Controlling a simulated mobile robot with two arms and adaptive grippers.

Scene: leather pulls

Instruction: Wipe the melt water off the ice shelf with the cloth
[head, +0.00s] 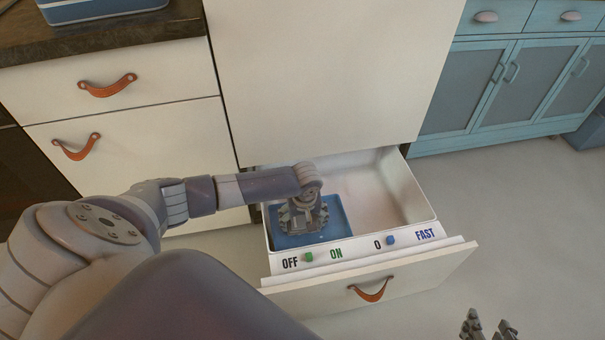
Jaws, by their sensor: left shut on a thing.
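The pulled-out white drawer (418,190) holds the ice shelf (375,195), a pale, faintly pinkish surface. A flat blue cloth (341,216) lies at the left end of the drawer. My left gripper (303,226) points down onto the cloth and is shut on it; its fingertips are partly hidden by the gripper body. Melt water is hard to make out, though the bare part of the shelf has a faint sheen. My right gripper (489,330) is at the bottom right, outside the drawer, with its fingertips apart and nothing visible between them.
The drawer's front ledge carries a green switch (309,257) marked OFF/ON and a blue one (391,240) marked 0/FAST. Below is an orange leather pull (371,290). White cabinets (120,130) stand left, teal cabinets (520,80) right. Open floor (530,210) lies right of the drawer.

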